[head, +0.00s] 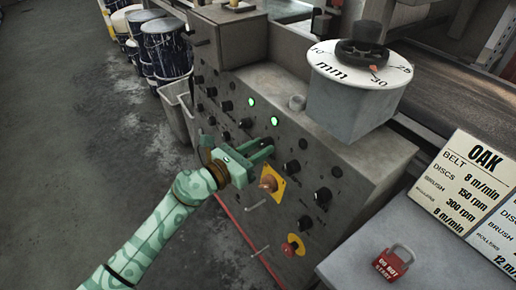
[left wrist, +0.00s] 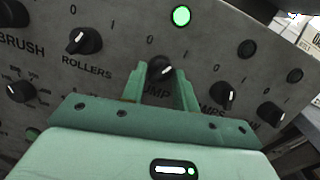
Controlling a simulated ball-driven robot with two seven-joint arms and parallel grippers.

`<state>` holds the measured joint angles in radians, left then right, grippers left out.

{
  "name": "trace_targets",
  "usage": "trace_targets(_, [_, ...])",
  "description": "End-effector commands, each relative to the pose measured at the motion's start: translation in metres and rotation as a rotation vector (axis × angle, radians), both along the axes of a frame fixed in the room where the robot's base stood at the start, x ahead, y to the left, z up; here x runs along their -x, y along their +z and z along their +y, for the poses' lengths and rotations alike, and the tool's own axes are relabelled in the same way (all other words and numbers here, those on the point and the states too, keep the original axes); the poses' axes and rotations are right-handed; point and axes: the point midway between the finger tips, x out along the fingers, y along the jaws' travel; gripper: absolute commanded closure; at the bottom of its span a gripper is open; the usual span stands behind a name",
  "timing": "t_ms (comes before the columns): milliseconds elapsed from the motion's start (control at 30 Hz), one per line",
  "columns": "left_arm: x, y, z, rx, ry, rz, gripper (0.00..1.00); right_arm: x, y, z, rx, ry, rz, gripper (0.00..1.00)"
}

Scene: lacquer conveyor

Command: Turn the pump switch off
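The pump switch (left wrist: 162,71) is a round black knob with a white pointer line, on the grey control panel (head: 330,165). Its pointer leans to the upper right, toward the 1 side. The PUMP label below is partly covered by my fingers. A green lamp (left wrist: 181,16) above it is lit. My left gripper (head: 264,150) reaches the panel from the left; in the left wrist view its fingers (left wrist: 163,82) are apart, one on each side of the knob. I cannot tell whether they touch it. My right gripper is not in view.
Nearby are the rollers knob (left wrist: 86,41) and the lamps knob (left wrist: 223,96). A yellow-plated switch (head: 269,183) and a red emergency button (head: 289,248) sit below. A red padlock (head: 393,262) lies on the grey surface at right. Open floor (head: 60,130) is at left.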

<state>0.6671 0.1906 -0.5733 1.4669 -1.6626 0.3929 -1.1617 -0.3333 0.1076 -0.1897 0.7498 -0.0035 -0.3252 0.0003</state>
Motion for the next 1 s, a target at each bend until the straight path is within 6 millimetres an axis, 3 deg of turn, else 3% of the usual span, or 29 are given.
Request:
trace_targets(33, [0.000, 0.000, 0.000, 0.000, 0.000, 0.000, 0.84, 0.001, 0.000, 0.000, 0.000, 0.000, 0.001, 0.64])
trace_targets(100, [0.000, 0.000, 0.000, 0.000, 0.000, 0.000, 0.96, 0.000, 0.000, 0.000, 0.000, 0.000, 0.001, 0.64])
trace_targets(533, [0.001, 0.003, 0.000, 0.044, 0.015, 0.060, 0.95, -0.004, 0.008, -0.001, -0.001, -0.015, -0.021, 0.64])
trace_targets(800, [0.002, 0.008, -0.001, 0.160, 0.051, 0.220, 0.95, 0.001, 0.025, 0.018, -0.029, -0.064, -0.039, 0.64])
trace_targets(1000, [0.003, 0.009, -0.001, 0.270, 0.087, 0.371, 0.95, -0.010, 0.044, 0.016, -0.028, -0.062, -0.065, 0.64])
